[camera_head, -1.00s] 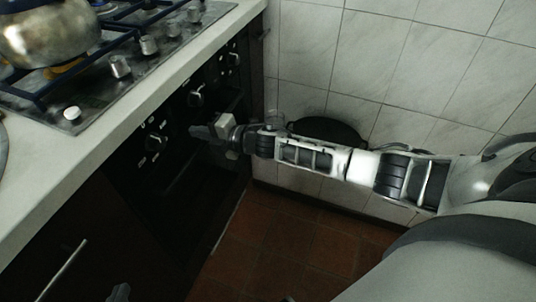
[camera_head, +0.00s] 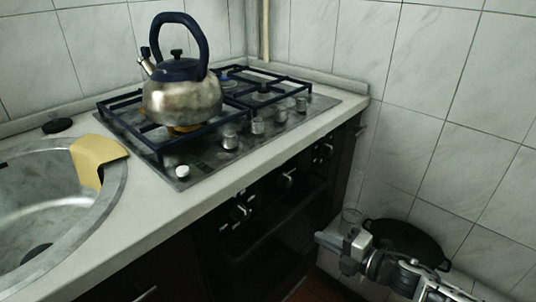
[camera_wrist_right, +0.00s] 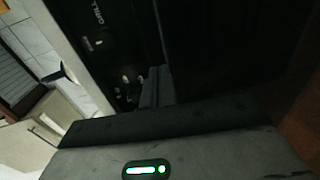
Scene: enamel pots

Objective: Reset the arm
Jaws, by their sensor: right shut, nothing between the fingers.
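My right gripper (camera_head: 328,241) is in the lower right of the head view, in front of the black oven front (camera_head: 265,225). It is shut and empty, and no handle or knob sits between its fingers. Its arm comes in from the bottom right corner. In the right wrist view the dark gripper fingers (camera_wrist_right: 154,88) show near the middle, with the dark oven front and its knobs beyond. My left gripper is not in view.
A steel kettle (camera_head: 182,100) with a dark blue handle stands on the gas hob (camera_head: 205,150). A yellow cloth or sponge (camera_head: 98,152) lies on the sink (camera_head: 50,205) rim. A dark round pan (camera_head: 408,240) is low by the tiled wall, beyond my right gripper.

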